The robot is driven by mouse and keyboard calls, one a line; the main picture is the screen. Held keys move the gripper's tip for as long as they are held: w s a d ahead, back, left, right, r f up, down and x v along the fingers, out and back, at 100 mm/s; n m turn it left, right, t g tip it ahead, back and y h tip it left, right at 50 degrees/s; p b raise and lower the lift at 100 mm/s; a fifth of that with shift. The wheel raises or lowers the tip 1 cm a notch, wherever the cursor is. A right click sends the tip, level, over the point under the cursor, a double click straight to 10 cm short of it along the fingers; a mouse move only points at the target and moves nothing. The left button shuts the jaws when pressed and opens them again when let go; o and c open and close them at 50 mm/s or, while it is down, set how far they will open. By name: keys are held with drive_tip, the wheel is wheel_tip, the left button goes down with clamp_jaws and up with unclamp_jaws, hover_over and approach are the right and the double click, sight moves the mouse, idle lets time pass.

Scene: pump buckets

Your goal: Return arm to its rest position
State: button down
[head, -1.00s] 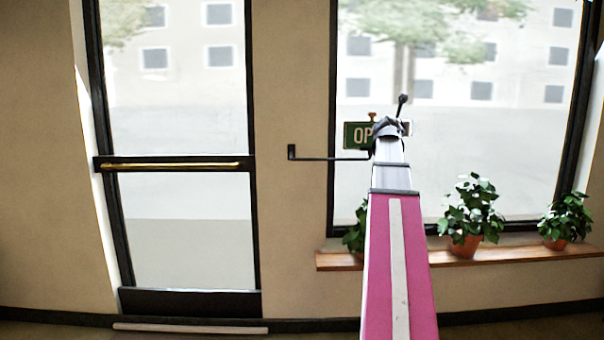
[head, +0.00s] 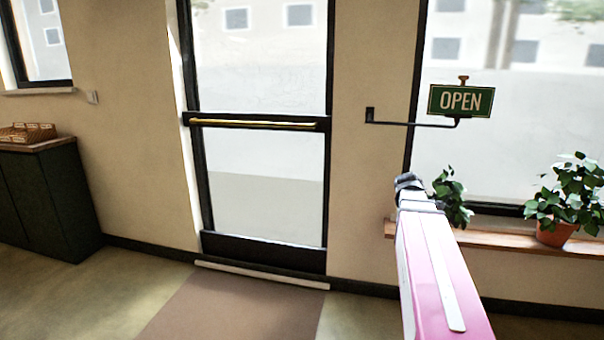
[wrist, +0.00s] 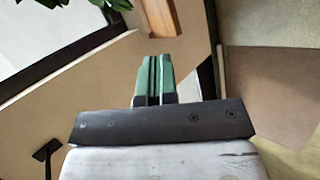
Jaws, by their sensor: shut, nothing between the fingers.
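My arm, pink with a white stripe, rises from the bottom right of the head view and narrows to a dark wrist end. My gripper (wrist: 154,80) shows in the wrist view as two green fingers side by side, shut with nothing between them. In the head view its fingers are hidden or too small to make out. The arm's end appears below the sign and in front of the wall and window frame. I cannot tell its distance from them.
Potted plants (head: 556,230) stand on a wooden sill (head: 490,228). A glass door (head: 265,200) is left of the arm. A dark cabinet (head: 50,205) bears a wicker tray (head: 28,133). The floor before the door is clear.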

drive_tip(key=s+a+f+m+g+y, duration=0.2)
drive_tip(key=s+a+f+m, duration=0.4)
drive_tip(key=s+a+f, duration=0.3)
drive_tip(key=s+a+f+m+g+y, duration=0.3)
drive_tip(key=s+a+f+m, duration=0.3)
drive_tip(key=s+a+f, duration=0.3)
drive_tip(key=a+f+g, duration=0.1)
drive_tip(key=a+f, duration=0.3)
drive_tip(key=f, duration=0.3)
drive_tip(key=shift+g, duration=0.3)
drive_tip(key=shift+f, duration=0.1)
